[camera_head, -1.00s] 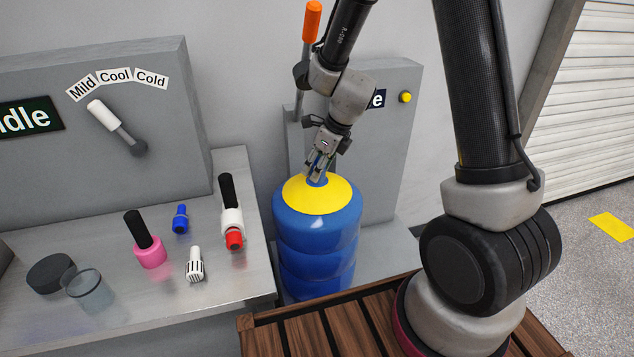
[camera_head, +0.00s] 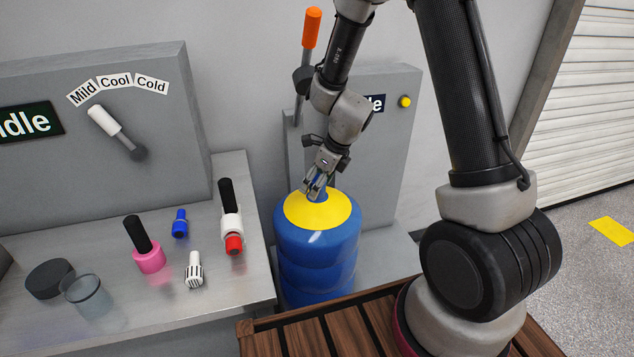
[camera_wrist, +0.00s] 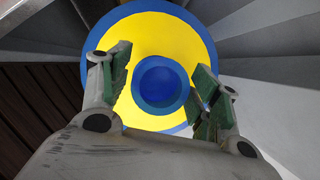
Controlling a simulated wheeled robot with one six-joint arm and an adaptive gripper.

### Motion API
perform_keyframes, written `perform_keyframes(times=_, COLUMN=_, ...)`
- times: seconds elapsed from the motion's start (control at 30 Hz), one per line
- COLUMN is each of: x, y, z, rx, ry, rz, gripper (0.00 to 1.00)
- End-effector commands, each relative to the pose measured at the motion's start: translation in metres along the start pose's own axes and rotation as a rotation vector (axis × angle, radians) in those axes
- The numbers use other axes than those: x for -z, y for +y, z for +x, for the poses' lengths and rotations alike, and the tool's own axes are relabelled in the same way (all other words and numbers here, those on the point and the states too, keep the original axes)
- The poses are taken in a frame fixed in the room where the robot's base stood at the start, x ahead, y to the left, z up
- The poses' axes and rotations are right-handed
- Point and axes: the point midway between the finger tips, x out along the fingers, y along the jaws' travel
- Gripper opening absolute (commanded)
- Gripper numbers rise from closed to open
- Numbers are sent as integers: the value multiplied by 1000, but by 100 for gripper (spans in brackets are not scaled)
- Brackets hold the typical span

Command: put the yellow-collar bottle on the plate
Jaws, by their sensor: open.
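The yellow-collar bottle is a large blue ribbed bottle (camera_head: 315,260) with a yellow collar round its neck. It stands upright in front of a grey panel in the head view. My gripper (camera_head: 316,190) is open at the bottle's neck. In the wrist view the blue neck (camera_wrist: 160,85) shows from above, ringed by the yellow collar (camera_wrist: 150,35). The open fingers (camera_wrist: 160,100) show on the left and right of the neck, and I cannot tell whether they touch it. The plate is not clearly identifiable in these views.
A metal bench (camera_head: 215,275) on the left holds a pink bottle (camera_head: 149,258), a red-and-white item (camera_head: 233,228), a small blue piece (camera_head: 180,225) and a clear cup (camera_head: 85,295). An orange-handled lever (camera_head: 311,28) rises behind the bottle. A wooden slatted deck (camera_head: 300,341) lies in front.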

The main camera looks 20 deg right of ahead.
Motion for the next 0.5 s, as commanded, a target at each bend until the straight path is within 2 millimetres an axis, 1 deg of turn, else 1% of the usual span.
perform_keyframes(times=0.13, x=-2, y=0, z=-3, rx=1, ry=-1, rz=-2, gripper=62)
perform_keyframes(times=0.23, x=-2, y=-1, z=-15, rx=2, ry=-3, rz=-3, gripper=62)
perform_keyframes(times=0.37, x=-2, y=0, z=-42, rx=3, ry=-5, rz=-3, gripper=62)
perform_keyframes(times=0.5, x=-2, y=0, z=-75, rx=2, ry=-4, rz=-3, gripper=62)
